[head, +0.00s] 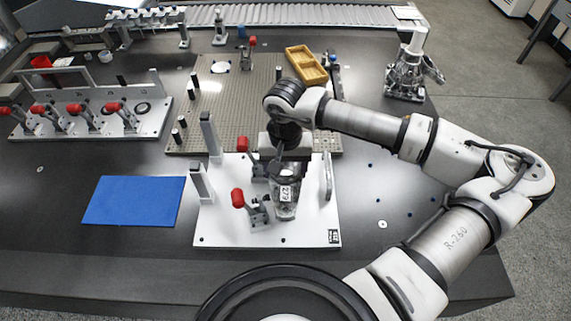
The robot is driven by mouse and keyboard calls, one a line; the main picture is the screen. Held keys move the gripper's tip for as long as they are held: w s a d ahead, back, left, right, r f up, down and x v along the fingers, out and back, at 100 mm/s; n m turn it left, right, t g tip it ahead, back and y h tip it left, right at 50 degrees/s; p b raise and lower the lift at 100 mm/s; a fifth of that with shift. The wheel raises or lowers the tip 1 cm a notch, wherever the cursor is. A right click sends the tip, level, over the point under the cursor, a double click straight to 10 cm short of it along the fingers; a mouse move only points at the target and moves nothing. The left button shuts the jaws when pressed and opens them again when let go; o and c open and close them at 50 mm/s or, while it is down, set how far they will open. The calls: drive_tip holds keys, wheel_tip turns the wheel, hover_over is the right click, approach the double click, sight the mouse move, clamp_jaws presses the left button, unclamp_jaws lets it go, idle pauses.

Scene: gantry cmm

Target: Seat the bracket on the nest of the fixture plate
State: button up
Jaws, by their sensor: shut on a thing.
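My gripper (283,163) points down over the white fixture plate (220,228) in the middle of the table. It is shut on a grey part with a white number label, which I take for the bracket (285,194). The fingertips are mostly hidden behind the wrist and the part. The bracket is over the right half of the plate, close to its surface; I cannot tell whether it touches. The nest is hidden beneath the bracket and gripper. Toggle clamps with red handles (238,198) stand on the plate left of the bracket, and white posts (201,183) rise at its left edge.
A blue mat (134,201) lies left of the plate. A perforated grid plate (205,105) with a yellow tray (306,65) lies behind. Another clamp fixture (98,128) is at far left. A metal device (412,72) stands at back right. The right front table is mostly clear.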

sight(285, 180)
drive_tip(key=shift+f+b, duration=0.7)
drive_tip(key=shift+f, duration=1.75)
drive_tip(key=shift+b, duration=1.55)
drive_tip(key=shift+f+b, duration=1.3)
drive_tip(key=shift+b, duration=0.15)
drive_tip(key=o, duration=1.4)
drive_tip(key=shift+o, duration=0.2)
wheel_tip(285, 180, up, 14)
drive_tip(key=b, duration=0.1)
